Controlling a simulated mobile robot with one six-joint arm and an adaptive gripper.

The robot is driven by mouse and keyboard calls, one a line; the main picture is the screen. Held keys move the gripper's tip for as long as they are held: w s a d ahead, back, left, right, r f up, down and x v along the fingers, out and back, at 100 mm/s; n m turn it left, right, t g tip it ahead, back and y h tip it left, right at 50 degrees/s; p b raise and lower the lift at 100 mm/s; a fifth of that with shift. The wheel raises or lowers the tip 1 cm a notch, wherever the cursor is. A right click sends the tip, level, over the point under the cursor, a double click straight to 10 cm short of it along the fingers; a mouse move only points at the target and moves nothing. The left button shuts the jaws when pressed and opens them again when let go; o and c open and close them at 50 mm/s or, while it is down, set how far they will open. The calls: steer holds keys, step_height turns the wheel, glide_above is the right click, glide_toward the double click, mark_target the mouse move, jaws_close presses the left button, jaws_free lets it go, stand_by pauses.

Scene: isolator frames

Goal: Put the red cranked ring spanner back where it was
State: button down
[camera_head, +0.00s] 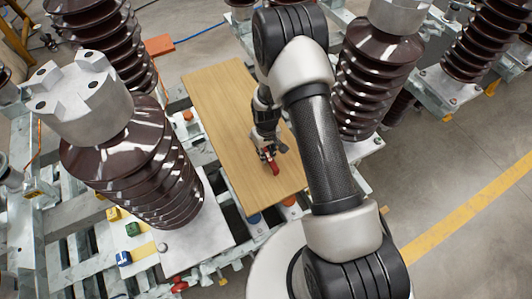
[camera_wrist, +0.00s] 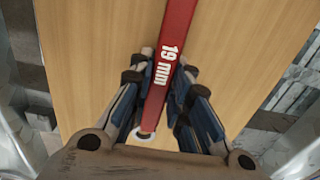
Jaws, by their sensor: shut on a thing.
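The red spanner (camera_wrist: 173,50) is marked "19 mm" and runs up and down the middle of the wrist view. My gripper (camera_wrist: 165,80) is shut on it, with a finger on each side of the red bar. One end of the spanner runs out of the top of that view, and a pale ring shows near its lower end. In the head view the red spanner (camera_head: 271,164) shows small at the fingertips of my gripper (camera_head: 268,150), over the wooden board (camera_head: 225,100). I cannot tell whether the spanner touches the board.
Brown ribbed insulators (camera_head: 130,165) stand left and right (camera_head: 375,80) of the board. Small yellow, green and blue blocks (camera_head: 132,229) sit on the frame at the lower left. The board's visible surface is otherwise bare. An orange item (camera_head: 159,45) lies beyond the board.

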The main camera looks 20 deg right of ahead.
steer(key=shift+r, duration=0.1)
steer(key=shift+f, duration=0.2)
steer(key=c, duration=1.5)
jaws_free()
